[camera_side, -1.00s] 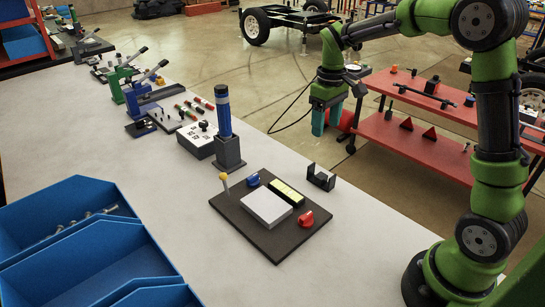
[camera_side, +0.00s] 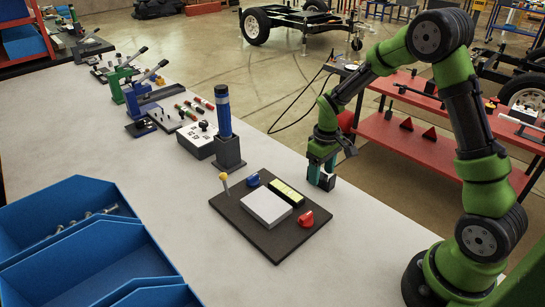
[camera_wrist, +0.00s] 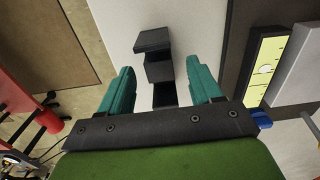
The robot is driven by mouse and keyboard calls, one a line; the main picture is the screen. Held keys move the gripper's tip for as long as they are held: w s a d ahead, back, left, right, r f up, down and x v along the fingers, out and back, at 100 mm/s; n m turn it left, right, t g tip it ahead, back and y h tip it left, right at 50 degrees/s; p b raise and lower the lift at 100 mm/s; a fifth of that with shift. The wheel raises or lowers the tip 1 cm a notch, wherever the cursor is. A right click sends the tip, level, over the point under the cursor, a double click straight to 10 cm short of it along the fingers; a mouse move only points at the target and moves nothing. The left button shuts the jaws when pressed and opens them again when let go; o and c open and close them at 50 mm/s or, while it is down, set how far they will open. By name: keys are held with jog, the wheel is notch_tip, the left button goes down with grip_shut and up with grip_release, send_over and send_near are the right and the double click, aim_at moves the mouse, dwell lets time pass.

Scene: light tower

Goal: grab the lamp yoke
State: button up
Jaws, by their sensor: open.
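The lamp yoke is a small black U-shaped bracket standing on the pale bench top. In the wrist view the yoke (camera_wrist: 157,68) lies between the two teal fingers, with bare bench showing on both sides of it. In the side view my gripper (camera_side: 321,173) points down at the yoke (camera_side: 327,183) and hides most of it. My gripper is also in the wrist view (camera_wrist: 160,78), its fingers apart and nothing clamped. I cannot tell exactly how far down the yoke the fingertips reach.
A dark base plate (camera_side: 277,241) with a grey block, a yellow-green module, a red knob and a blue knob lies just left of the yoke. Blue bins (camera_side: 75,240) are at left. The bench edge is close on the right.

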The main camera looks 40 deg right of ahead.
jog(key=shift+f, duration=0.65)
grip_shut()
jog(key=shift+r, duration=0.1)
